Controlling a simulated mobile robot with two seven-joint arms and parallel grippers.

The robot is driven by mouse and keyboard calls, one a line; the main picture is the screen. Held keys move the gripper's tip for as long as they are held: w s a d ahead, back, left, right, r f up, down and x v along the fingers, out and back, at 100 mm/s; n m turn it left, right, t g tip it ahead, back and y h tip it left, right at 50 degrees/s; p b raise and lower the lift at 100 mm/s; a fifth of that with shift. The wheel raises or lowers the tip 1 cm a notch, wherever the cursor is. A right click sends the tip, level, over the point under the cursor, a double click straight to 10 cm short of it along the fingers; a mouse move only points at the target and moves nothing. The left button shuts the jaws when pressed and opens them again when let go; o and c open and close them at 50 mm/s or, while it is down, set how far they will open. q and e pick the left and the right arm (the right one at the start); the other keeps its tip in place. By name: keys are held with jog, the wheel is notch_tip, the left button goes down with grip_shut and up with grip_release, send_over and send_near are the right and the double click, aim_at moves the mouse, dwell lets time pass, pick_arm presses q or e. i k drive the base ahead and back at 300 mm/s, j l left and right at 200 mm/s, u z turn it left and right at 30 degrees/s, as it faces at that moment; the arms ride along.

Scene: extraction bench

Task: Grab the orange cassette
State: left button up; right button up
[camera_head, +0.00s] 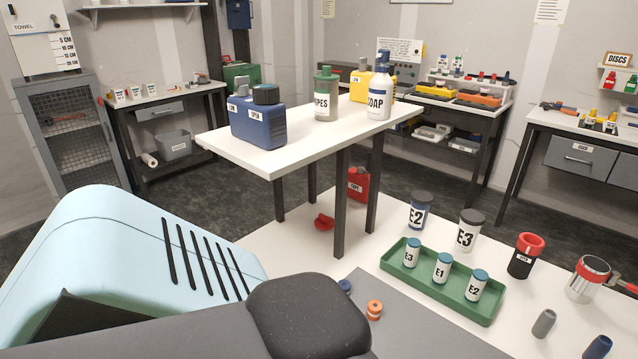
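A small orange ribbed piece (374,309), which looks like the orange cassette, stands on the grey mat (425,330) near the bottom middle of the head view. It is close to the right of my dark arm link. A similar small blue piece (345,287) sits just behind it, partly hidden. No fingertips of either gripper show in the head view. Parts of my own body fill the lower left and bottom middle.
A green tray (400,272) holds bottles E3, E1 and E2. Larger E2 (419,212) and E3 (466,231) jars stand behind it. A raised white shelf (300,150) with a blue canister (258,120) and bottles stands behind. A red-lidded black jar (524,257) is right.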

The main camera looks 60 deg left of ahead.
aim_at(375, 307)
jog(key=u, duration=1.5)
jog(key=j+z, duration=0.15)
jog(key=i+j, duration=0.05)
